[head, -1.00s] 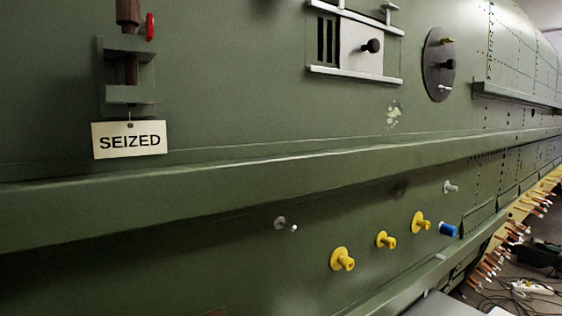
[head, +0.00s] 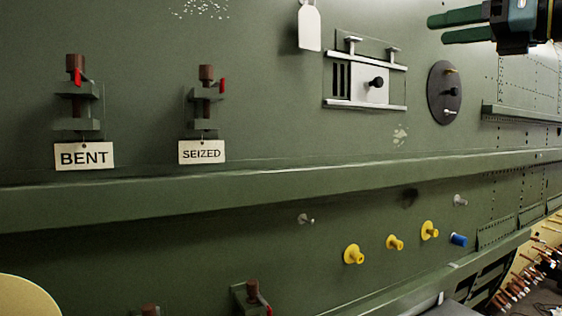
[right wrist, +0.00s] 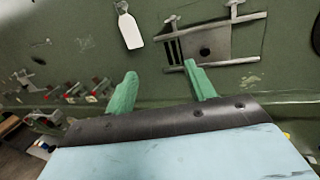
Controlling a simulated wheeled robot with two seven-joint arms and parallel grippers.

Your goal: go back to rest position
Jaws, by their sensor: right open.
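My right gripper (head: 462,27) shows at the top right of the head view, with two green fingers pointing left, apart and with nothing between them. In the right wrist view its green fingers (right wrist: 158,92) are spread and empty in front of the green fuselage wall (right wrist: 235,90). The gripper appears clear of the wall fittings, though its exact distance from the wall is hard to tell. My left gripper is not in the head view.
The fuselage wall (head: 260,120) carries clamps tagged BENT (head: 84,156) and SEIZED (head: 202,152), a blank white tag (head: 309,27), a sliding panel (head: 365,83), a dark round plate (head: 444,92), yellow knobs (head: 395,242) and a blue plug (head: 458,240). A long ledge (head: 250,187) juts out below.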

